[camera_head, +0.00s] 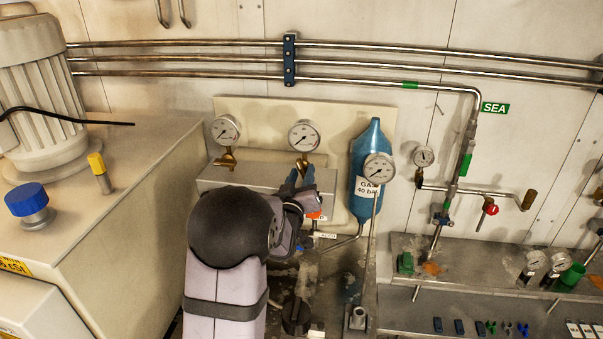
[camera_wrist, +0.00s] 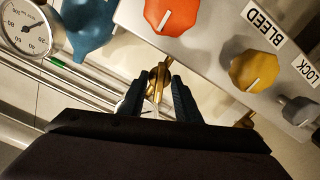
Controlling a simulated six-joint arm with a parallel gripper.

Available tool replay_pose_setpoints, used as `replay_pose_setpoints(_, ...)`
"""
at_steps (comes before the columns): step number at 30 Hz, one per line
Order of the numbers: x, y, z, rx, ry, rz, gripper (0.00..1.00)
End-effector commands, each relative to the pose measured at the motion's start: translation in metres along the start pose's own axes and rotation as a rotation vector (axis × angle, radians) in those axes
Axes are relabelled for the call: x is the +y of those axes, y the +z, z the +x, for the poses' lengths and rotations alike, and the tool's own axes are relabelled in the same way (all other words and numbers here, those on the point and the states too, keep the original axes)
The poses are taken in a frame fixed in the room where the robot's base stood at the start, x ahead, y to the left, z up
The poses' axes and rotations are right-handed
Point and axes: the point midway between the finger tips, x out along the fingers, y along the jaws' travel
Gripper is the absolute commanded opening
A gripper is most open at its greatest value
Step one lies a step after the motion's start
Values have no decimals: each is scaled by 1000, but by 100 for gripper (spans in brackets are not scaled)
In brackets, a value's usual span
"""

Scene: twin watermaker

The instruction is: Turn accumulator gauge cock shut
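A brass gauge cock (camera_head: 303,165) sits below the middle round gauge (camera_head: 304,136) on the panel. It also shows in the wrist view (camera_wrist: 159,73) as a brass piece between and just beyond my fingertips. My gripper (camera_head: 297,182) is at this cock, with its two dark blue fingers apart. In the wrist view my gripper (camera_wrist: 158,84) has a finger on either side of the brass piece. I cannot tell whether either finger touches it. My arm hides part of the block below in the head view.
A second brass cock (camera_head: 226,160) is under the left gauge (camera_head: 225,129). A blue gas bottle (camera_head: 365,205) stands right, behind another gauge (camera_head: 379,169). A red knob (camera_wrist: 172,14) and a yellow knob (camera_wrist: 253,70) are close to my gripper in the wrist view.

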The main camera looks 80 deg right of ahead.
Motion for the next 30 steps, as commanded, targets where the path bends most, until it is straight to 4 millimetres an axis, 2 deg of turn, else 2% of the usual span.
replay_pose_setpoints(6, 0, 0, 0, 0, 0, 0, 30)
replay_pose_setpoints(8, 0, 0, 0, 0, 0, 0, 18)
replay_pose_setpoints(10, 0, 0, 0, 0, 0, 0, 1)
replay_pose_setpoints(11, 0, 0, 0, 1, 0, 0, 0)
replay_pose_setpoints(22, 0, 0, 0, 3, 1, -29, 0)
replay_pose_setpoints(30, -1, 2, 0, 4, 2, -163, 0)
